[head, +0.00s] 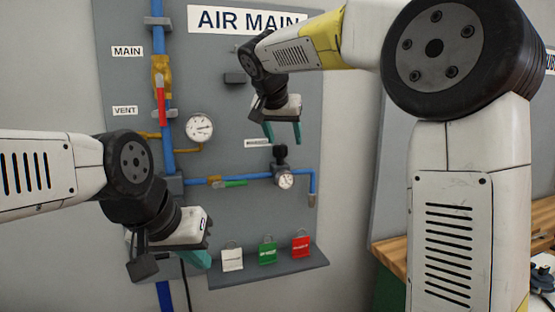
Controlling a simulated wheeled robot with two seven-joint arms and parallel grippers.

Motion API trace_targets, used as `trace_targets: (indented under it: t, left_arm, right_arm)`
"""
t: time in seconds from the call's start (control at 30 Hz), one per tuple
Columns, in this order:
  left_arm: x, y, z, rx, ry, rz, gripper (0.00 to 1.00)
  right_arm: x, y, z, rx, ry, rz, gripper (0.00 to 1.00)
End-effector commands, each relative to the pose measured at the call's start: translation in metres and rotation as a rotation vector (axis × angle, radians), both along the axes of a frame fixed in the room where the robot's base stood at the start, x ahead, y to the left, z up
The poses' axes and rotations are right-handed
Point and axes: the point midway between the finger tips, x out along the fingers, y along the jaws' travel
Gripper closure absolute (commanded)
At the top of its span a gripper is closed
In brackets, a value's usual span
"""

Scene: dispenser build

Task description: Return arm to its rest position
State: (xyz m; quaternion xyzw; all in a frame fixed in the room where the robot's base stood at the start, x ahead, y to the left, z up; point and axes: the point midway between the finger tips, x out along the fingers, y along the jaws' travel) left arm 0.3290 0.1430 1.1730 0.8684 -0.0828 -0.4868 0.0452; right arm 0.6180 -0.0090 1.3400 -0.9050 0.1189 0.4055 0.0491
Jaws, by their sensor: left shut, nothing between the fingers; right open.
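My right gripper (283,132) is open and empty, its teal fingers pointing down in front of the upper middle of the grey AIR MAIN panel (225,110). Its arm comes in from the right, with a large link close to the camera. My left gripper (197,262) is shut with nothing in it, at the lower left in front of the panel's lower edge. Its arm comes in from the left and hides part of the panel and the lower blue pipe.
The panel carries a blue pipe with a red-handled valve (161,100), gauges (200,128) (285,180) and a green-handled valve (234,183). White (232,259), green (268,252) and red (301,246) padlock-like tags stand on a ledge (270,276). A wooden bench (390,250) is at right.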

Motion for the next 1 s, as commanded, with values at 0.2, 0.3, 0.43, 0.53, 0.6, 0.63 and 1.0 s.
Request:
trace_targets:
  t: [0.2, 0.3, 0.43, 0.53, 0.6, 0.63, 1.0]
  left_arm:
    - [0.000, 0.000, 0.000, 0.000, 0.000, 0.000, 1.00]
    - [0.000, 0.000, 0.000, 0.000, 0.000, 0.000, 1.00]
    - [0.000, 0.000, 0.000, 0.000, 0.000, 0.000, 1.00]
    - [0.000, 0.000, 0.000, 0.000, 0.000, 0.000, 1.00]
    - [0.000, 0.000, 0.000, 0.000, 0.000, 0.000, 1.00]
    - [0.000, 0.000, 0.000, 0.000, 0.000, 0.000, 1.00]
    - [0.000, 0.000, 0.000, 0.000, 0.000, 0.000, 1.00]
  right_arm:
    - [-0.088, -0.087, -0.041, 0.063, 0.137, 0.129, 0.42]
    - [-0.139, -0.112, -0.066, 0.099, 0.173, 0.199, 0.42]
    - [-0.203, -0.130, -0.102, 0.141, 0.186, 0.276, 0.42]
    - [-0.242, -0.135, -0.128, 0.163, 0.181, 0.318, 0.42]
    - [-0.262, -0.135, -0.143, 0.172, 0.173, 0.339, 0.42]
    - [-0.269, -0.135, -0.149, 0.173, 0.170, 0.346, 0.42]
    - [-0.290, -0.133, -0.167, 0.180, 0.159, 0.371, 0.42]
